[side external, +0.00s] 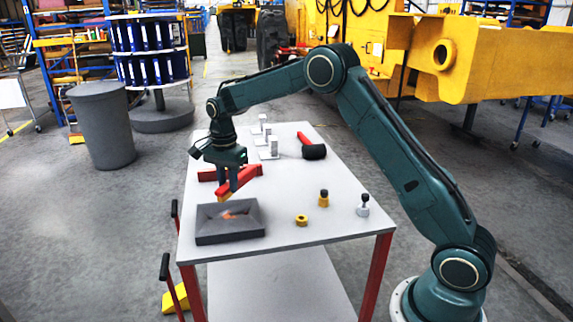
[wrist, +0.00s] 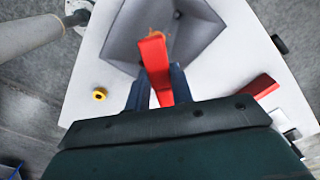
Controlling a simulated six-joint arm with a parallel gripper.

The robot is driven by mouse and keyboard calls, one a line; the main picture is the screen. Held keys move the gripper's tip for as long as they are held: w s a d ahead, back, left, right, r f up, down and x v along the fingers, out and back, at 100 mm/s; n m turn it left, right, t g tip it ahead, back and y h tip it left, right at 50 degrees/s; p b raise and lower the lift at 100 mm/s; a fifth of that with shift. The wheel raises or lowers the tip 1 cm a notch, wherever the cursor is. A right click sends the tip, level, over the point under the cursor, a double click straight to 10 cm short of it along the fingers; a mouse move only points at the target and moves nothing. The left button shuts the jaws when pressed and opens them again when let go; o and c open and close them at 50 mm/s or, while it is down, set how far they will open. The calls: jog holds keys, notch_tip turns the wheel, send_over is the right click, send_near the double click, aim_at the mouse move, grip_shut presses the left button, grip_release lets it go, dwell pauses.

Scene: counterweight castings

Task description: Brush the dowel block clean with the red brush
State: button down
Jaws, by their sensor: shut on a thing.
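My gripper (side external: 228,182) is shut on the red brush (side external: 243,180), which is tilted, its yellow-orange bristle end pointing down toward the dark grey block. In the wrist view the brush (wrist: 154,62) lies between the fingers of my gripper (wrist: 157,84). The dark grey block (side external: 231,235), which I take for the dowel block, sits at the table's front left corner. It has sloping inner faces and an orange patch in its hollow. In the wrist view the brush tip overlaps the block (wrist: 122,45); I cannot tell whether they touch.
A yellow nut (side external: 301,221), a yellow black-topped part (side external: 323,200) and a silver black-topped part (side external: 363,207) stand right of the block. A black-headed mallet (side external: 313,152) and pale brackets (side external: 271,153) are farther back on the table (side external: 285,195).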

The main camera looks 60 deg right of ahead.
aim_at(231, 195)
jog(key=shift+f, duration=0.1)
jog(key=shift+f, duration=2.3)
jog(key=shift+f, duration=0.65)
jog(key=shift+s+d, duration=0.15)
jog(key=shift+s, duration=0.05)
jog(key=shift+s+d, duration=0.25)
jog(key=shift+w, duration=0.1)
jog(key=shift+w+a+f, duration=0.15)
jog(key=shift+w+a, duration=0.6)
jog(key=shift+a, duration=0.15)
jog(key=shift+s, duration=0.1)
